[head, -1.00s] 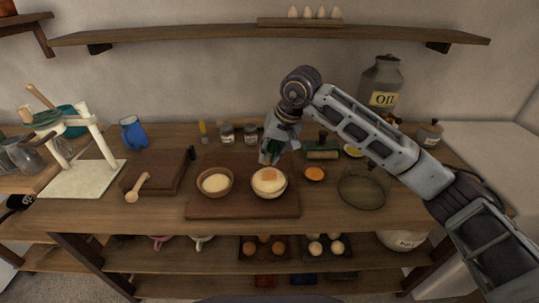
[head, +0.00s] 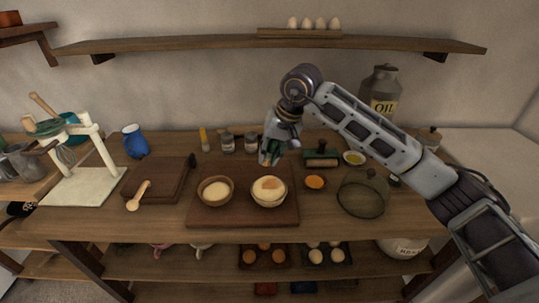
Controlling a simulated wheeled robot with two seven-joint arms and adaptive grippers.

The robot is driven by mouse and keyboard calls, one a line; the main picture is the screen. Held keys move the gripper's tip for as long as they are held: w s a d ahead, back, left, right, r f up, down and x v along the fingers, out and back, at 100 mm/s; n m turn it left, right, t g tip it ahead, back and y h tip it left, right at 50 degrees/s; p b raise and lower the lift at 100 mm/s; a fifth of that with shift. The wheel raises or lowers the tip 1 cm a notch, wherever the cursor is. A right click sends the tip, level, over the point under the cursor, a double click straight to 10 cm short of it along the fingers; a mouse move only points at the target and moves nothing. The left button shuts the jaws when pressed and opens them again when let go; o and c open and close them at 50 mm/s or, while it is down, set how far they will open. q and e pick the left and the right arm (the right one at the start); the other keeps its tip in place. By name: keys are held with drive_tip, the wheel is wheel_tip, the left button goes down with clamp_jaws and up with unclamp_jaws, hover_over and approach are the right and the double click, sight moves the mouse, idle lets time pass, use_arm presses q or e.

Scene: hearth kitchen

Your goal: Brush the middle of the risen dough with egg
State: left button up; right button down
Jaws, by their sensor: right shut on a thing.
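The risen dough (head: 272,193) sits in a round bowl on the right of a dark wooden board. An orange-brown patch shows on its top, around the middle. A second bowl (head: 216,190) with pale contents stands to its left. A small dish of orange egg (head: 315,182) stands right of the board. My right gripper (head: 268,160) points down just above the dough bowl's far side. It is shut on the brush, which is small and mostly hidden; I cannot tell whether its tip touches the dough. My left gripper is not in view.
The board (head: 243,218) has free room in front. A glass dome (head: 362,195) stands at right, below my right arm. A dark slab (head: 160,178) and wooden spoon (head: 139,195) lie at left. Small jars (head: 228,143) and an oil can (head: 382,92) stand behind.

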drive_tip(key=shift+r, duration=1)
